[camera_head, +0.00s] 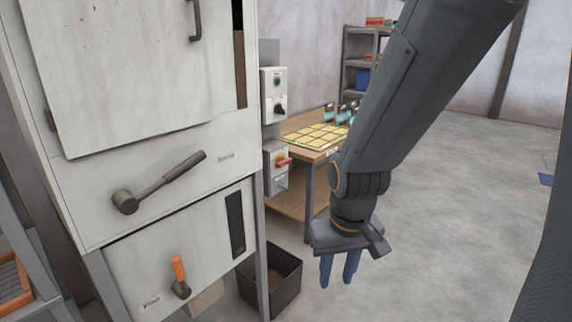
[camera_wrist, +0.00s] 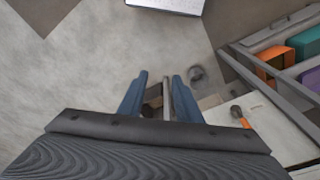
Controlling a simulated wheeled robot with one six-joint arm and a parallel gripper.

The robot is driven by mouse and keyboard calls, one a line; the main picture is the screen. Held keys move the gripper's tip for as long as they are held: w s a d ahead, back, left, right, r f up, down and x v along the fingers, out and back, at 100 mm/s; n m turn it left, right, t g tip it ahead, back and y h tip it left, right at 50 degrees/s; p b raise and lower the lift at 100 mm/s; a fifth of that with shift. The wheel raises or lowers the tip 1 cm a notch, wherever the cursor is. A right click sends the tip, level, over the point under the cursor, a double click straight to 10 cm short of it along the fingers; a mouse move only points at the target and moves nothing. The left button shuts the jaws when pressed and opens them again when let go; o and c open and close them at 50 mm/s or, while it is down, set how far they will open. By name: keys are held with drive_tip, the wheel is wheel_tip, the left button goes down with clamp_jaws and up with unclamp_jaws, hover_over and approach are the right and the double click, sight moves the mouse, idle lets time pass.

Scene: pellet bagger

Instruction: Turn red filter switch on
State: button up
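The white machine (camera_head: 190,150) carries a dark lever (camera_head: 165,183) and an orange-handled lever (camera_head: 179,275). An upper box (camera_head: 274,93) has a dark knob. A wooden table (camera_head: 310,147) with a yellow-squared board stands behind. A dark bin (camera_head: 272,280) is on the floor.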

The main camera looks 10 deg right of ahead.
drive_tip(key=shift+o, duration=0.4)
drive_tip(key=n+t+y+b, duration=0.8)
drive_tip(key=n+t+y, duration=0.4)
drive_tip(key=n, duration=1.4)
approach(287, 163)
drive_tip(key=a, duration=0.1)
drive_tip(key=shift+p+x, duration=1.15)
drive_tip(key=shift+x, duration=2.95)
drive_tip(key=shift+w+d, duration=0.1)
drive_tip(key=shift+d, duration=0.05)
drive_tip(key=c, duration=0.7)
